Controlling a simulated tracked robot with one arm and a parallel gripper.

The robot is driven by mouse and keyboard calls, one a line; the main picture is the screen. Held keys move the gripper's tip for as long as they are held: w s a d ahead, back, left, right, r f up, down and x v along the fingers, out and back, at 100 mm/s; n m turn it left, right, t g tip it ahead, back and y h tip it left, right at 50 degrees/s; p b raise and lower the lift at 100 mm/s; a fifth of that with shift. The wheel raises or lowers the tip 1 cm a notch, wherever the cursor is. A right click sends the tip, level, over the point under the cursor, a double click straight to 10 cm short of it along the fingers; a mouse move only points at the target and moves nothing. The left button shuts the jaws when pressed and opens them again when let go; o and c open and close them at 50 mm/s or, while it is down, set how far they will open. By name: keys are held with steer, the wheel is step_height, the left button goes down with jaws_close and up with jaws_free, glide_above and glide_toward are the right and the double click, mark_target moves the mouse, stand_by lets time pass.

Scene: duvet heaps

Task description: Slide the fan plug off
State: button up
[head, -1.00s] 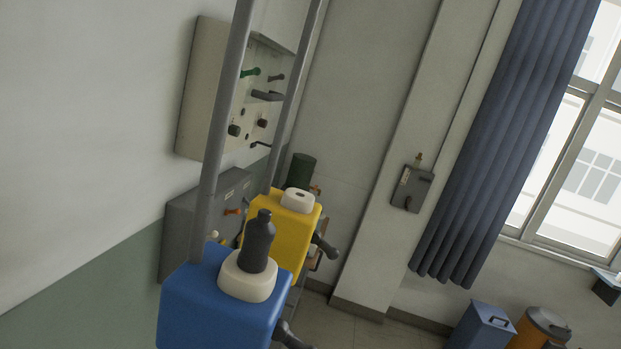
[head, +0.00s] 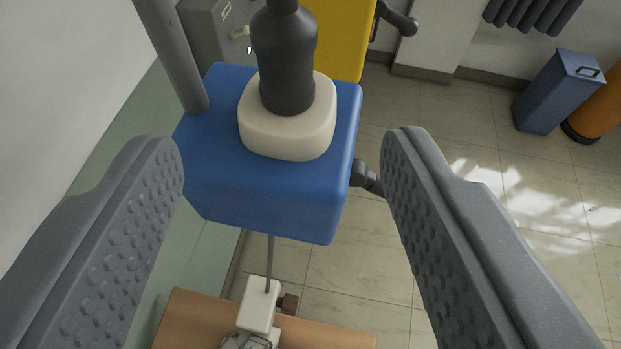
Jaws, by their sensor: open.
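My gripper (head: 284,148) is open, with one textured grey finger on each side of the view. Between and beyond the fingertips is a blue box (head: 270,195) with a cream rounded base (head: 285,145) on top. A dark grey bottle-shaped piece (head: 287,65) stands on that base, its top cut off by the frame. Nothing is between the finger pads. Below the box a thin grey rod or cord runs down to a white block (head: 259,308) with a brown knob. I cannot tell which part, if any, is the fan plug.
A wooden surface (head: 190,325) is at the bottom. A grey post (head: 172,60) rises left of the blue box, near the wall. A yellow box (head: 338,35) is behind. A blue bin (head: 555,95) and an orange bin (head: 600,105) stand far right. The tiled floor between is open.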

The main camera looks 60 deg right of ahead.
mark_target(285, 54)
steer(key=p+x, duration=0.3)
steer(key=x, duration=1)
steer(key=shift+a, duration=0.1)
steer(key=c, duration=1.1)
